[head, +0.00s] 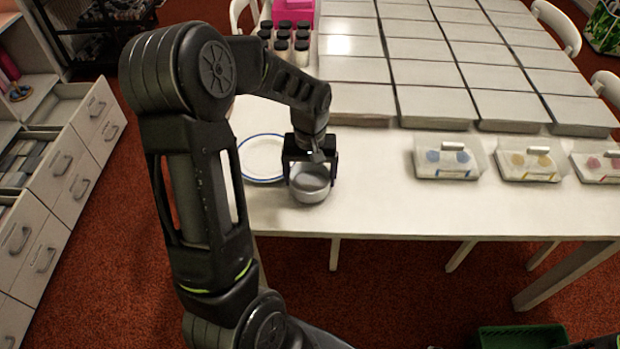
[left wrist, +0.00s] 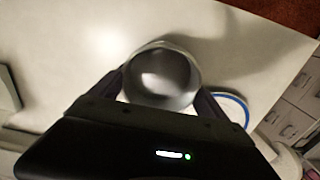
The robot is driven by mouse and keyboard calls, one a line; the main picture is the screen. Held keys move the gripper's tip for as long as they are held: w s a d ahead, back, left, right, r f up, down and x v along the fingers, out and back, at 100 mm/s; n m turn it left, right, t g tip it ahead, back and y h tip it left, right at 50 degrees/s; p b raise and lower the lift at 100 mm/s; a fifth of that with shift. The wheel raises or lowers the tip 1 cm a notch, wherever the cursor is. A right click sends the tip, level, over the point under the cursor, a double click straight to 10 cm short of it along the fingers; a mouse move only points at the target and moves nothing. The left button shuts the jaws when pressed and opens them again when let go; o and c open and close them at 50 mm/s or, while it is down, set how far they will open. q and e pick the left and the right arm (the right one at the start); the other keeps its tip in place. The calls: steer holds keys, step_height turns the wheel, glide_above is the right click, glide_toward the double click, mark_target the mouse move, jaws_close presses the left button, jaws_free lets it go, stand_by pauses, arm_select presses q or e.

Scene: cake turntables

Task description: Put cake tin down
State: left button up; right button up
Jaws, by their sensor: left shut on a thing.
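The cake tin (head: 310,185) is a small round silver-grey tin at the front left part of the white table (head: 400,210). My left gripper (head: 311,172) is over it, with its two fingers on either side of the tin, shut on it. In the left wrist view the tin (left wrist: 161,75) shows from above between the fingers. Whether its bottom touches the table I cannot tell. My right gripper does not show.
A white plate with a blue rim (head: 262,178) lies just left of the tin. Several dark-lidded jars (head: 290,45) and rows of white boxes (head: 430,75) stand behind. Small clear-lidded boxes (head: 447,160) are at the right. The table between the tin and these is clear.

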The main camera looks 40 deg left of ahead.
mark_target(310, 184)
arm_select(q)
steer(key=shift+f, duration=0.65)
steer(key=shift+f, duration=0.25)
steer(key=o, duration=1.2)
steer(key=shift+r, duration=0.1)
step_height(310, 184, up, 12)
steer(key=shift+r, duration=0.2)
